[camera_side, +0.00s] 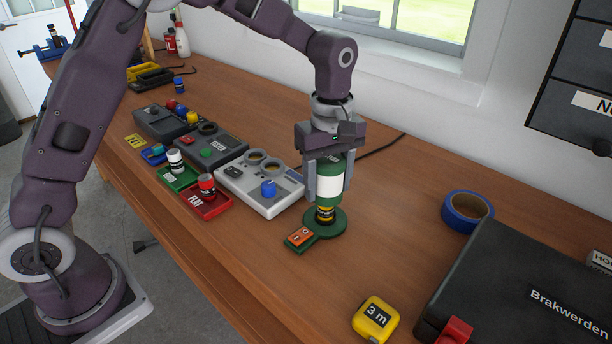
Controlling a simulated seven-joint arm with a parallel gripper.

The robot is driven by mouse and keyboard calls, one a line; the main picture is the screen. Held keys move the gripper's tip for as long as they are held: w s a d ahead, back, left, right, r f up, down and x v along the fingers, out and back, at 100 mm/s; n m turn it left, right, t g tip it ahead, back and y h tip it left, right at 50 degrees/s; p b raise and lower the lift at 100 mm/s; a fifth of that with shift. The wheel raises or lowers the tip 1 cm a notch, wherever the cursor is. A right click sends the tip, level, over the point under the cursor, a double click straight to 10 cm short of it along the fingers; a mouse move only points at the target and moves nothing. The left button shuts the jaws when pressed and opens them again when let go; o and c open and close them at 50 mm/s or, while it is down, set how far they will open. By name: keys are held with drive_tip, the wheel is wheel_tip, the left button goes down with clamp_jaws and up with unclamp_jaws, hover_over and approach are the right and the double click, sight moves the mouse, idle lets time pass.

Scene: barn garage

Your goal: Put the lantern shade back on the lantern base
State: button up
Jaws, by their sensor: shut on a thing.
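The lantern shade (328,187) is a white cylinder with green bands, roughly upright. My gripper (328,186) is shut on it, with one finger on each side. The green lantern base (340,220) stands on the bench directly below, with a round foot and a tab carrying an orange label (299,236). A black and yellow neck (325,214) shows between the shade and the foot. The shade is over this neck; I cannot tell whether it is seated or just above it.
Grey and dark panels with knobs (262,191), and small green and red trays (206,203), lie left of the base. A yellow tape measure (375,319), a blue tape roll (467,211) and a black case (520,290) are to the right. Bench in front of the base is clear.

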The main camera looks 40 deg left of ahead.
sight(328, 159)
drive_tip(key=shift+f, duration=2.35)
drive_tip(key=shift+f, duration=0.55)
drive_tip(key=o, duration=1.1)
drive_tip(key=shift+o, duration=0.2)
drive_tip(key=shift+r, duration=5.45)
drive_tip(key=shift+s+r, duration=0.1)
